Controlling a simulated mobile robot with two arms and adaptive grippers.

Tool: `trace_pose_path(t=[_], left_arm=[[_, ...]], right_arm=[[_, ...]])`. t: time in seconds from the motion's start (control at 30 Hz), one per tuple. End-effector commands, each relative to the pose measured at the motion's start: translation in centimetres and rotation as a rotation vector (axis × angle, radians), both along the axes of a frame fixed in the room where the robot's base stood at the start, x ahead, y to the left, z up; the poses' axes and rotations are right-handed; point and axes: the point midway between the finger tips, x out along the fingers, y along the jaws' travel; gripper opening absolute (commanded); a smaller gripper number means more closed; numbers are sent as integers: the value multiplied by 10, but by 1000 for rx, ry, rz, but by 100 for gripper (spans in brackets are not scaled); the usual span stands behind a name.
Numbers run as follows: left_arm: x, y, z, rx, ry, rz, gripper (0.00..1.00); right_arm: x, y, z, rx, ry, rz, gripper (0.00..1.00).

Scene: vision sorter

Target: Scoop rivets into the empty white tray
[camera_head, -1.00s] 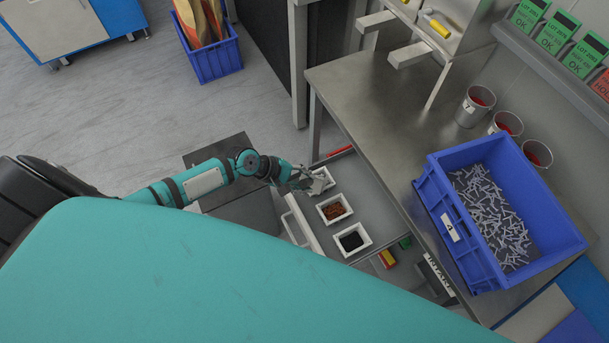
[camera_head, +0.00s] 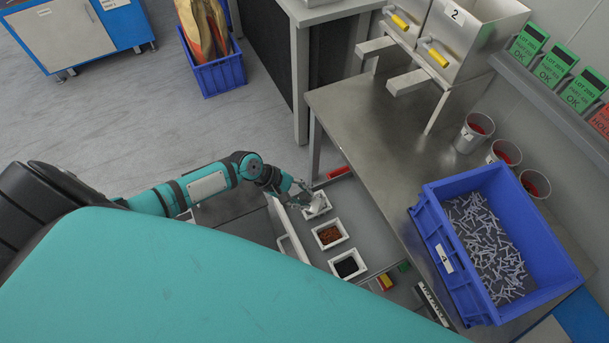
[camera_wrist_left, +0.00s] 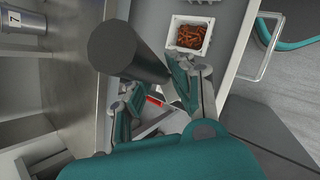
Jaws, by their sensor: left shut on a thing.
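My left gripper (camera_head: 300,190) is at the end white tray (camera_head: 317,208), nearest the red strip. It is shut on a dark grey cylindrical object (camera_wrist_left: 130,50), perhaps a scoop handle, which fills much of the left wrist view. A small light grey piece shows over that tray; whether it touches the tray, and what the tray holds, I cannot tell. A second white tray (camera_head: 343,240) holds rust-brown pieces and also shows in the left wrist view (camera_wrist_left: 178,50). A third white tray (camera_head: 364,270) holds black pieces. The blue bin (camera_head: 432,235), labelled 4, holds many grey rivets (camera_head: 490,245). My right gripper is out of view.
The trays stand in a grey drawer-like surface (camera_head: 365,212) beside the metal bench (camera_head: 375,120). Three metal cups (camera_head: 472,132) with red insides stand behind the bin. Grey dispensers (camera_head: 465,35) stand at the bench's far end. The bench middle is clear.

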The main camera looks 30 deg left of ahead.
Motion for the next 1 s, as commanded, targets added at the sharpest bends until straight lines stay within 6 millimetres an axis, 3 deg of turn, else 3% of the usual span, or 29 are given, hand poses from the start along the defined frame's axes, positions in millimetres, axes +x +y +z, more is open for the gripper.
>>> trace_pose_path(t=[0.2, 0.5, 1.0], left_arm=[[-5, -2, 1, 16, -203, 2, 0], [-1, 0, 6, 57, -591, 2, 0], [0, 0, 19, 90, -930, 5, 0]], right_arm=[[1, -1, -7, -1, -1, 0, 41], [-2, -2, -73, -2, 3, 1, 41], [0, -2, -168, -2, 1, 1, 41]])
